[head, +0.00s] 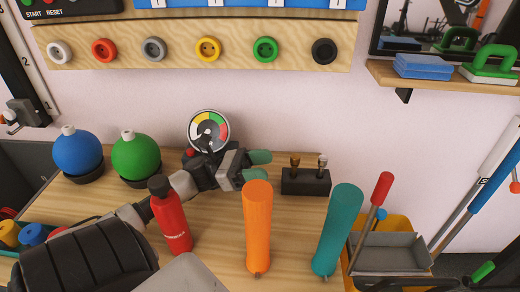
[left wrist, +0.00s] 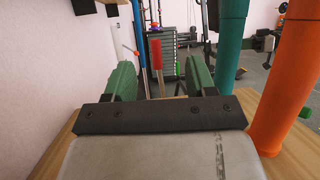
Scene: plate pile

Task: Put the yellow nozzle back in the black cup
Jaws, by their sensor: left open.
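I see no clearly marked yellow nozzle or black cup. A black block (head: 305,184) on the bench holds a small brass-coloured piece (head: 295,161) and a silver one (head: 322,163), both upright. My left gripper (head: 262,166) has green fingers and is just left of this block, behind the orange cylinder. In the left wrist view the fingers (left wrist: 160,76) are spread apart with nothing held between them. My right gripper is not in view.
A tall orange cylinder (head: 257,225) and a teal one (head: 338,230) stand in front of the gripper. A red bottle (head: 170,217) stands near my left arm. Blue (head: 77,152) and green (head: 135,156) balls rest on black bases. A round gauge (head: 209,127) is behind the wrist.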

